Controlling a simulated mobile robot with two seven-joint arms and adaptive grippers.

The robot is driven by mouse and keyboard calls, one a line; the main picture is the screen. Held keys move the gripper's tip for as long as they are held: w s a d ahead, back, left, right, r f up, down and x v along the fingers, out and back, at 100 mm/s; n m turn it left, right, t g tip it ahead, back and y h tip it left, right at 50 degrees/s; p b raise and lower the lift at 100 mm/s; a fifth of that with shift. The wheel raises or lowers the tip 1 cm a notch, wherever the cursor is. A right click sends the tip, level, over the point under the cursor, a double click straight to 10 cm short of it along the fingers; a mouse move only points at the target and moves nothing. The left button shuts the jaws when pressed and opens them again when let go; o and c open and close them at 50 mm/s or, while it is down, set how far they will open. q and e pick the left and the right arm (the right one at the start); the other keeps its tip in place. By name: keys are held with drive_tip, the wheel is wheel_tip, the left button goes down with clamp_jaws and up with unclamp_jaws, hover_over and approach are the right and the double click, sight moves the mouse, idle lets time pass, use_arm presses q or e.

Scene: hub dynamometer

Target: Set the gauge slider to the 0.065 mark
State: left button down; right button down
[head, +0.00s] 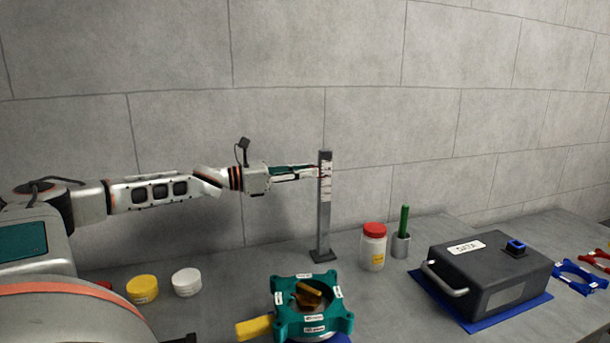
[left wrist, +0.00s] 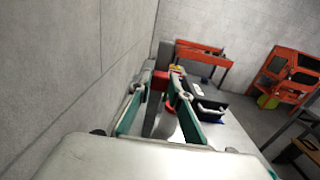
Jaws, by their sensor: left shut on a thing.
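The gauge is an upright grey post (head: 324,225) on a small dark foot, standing on the bench near the wall. Pale scale markings and a bit of red show near its top. My left gripper (head: 318,172) reaches in level from the left, with its fingertips at the upper part of the post. In the left wrist view a red block, which looks like the slider (left wrist: 160,80), sits between the two fingertips, and the gripper is shut on it. The slider is mostly hidden in the head view, and the marks are too small to read. My right gripper is not in view.
A teal hub fixture (head: 312,306) stands in front of the post. A red-lidded jar (head: 373,248), a cup with a green stick (head: 401,244) and a black data box (head: 485,275) are to the right. Yellow (head: 142,289) and white (head: 186,282) tubs are to the left.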

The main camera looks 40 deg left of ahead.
use_arm(q)
drive_tip(key=c, duration=1.8)
unclamp_jaws()
drive_tip(key=shift+c, duration=0.2)
drive_tip(key=shift+r, duration=0.1)
wheel_tip(320, 180, up, 10)
